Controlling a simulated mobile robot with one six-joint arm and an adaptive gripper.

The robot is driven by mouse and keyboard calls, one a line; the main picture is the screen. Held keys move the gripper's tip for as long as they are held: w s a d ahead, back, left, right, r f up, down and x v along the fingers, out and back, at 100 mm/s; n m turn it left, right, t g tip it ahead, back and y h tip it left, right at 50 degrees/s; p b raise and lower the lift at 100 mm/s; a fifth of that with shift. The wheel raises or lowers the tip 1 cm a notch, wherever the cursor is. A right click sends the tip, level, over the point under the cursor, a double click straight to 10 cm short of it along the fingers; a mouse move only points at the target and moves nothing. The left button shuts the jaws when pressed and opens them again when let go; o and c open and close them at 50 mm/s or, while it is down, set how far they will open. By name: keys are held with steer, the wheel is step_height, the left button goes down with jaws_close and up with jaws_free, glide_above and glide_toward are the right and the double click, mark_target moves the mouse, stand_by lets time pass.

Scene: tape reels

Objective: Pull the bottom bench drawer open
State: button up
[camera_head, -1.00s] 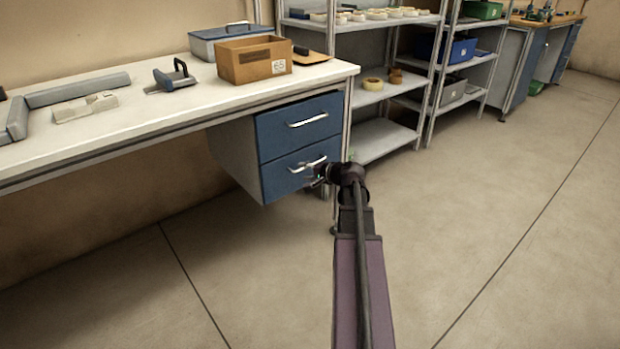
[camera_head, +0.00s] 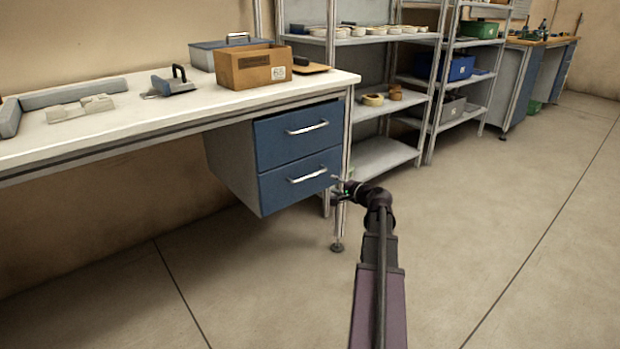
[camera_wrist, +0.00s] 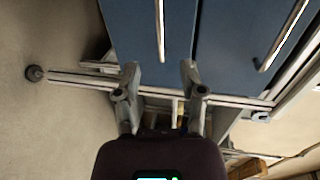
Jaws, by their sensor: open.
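The bottom bench drawer (camera_head: 290,188) has a blue front with a pale bar handle (camera_head: 308,177) and looks shut, about flush with the drawer above. My gripper (camera_head: 336,188) is by the drawer's right edge, just past the handle's right end. In the wrist view my gripper (camera_wrist: 159,72) is open and empty, with its fingers spread apart. The bottom drawer (camera_wrist: 178,35) fills the view's upper middle. Its handle (camera_wrist: 161,30) lines up with the gap between the fingers, and its near end lies close to the fingertips.
The upper drawer (camera_head: 280,130) with its own handle (camera_head: 308,128) is directly above. A bench leg (camera_head: 342,215) stands beside the drawers, close to my gripper. Metal shelving (camera_head: 385,155) stands behind at the right. The floor (camera_head: 490,230) at the right is clear.

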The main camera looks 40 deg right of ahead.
mark_target(311, 176)
steer(key=shift+w, duration=0.15)
steer(key=b+x, duration=0.2)
steer(key=x, duration=1.1)
steer(key=shift+w+b, duration=0.3)
steer(key=shift+b, duration=0.1)
jaws_close()
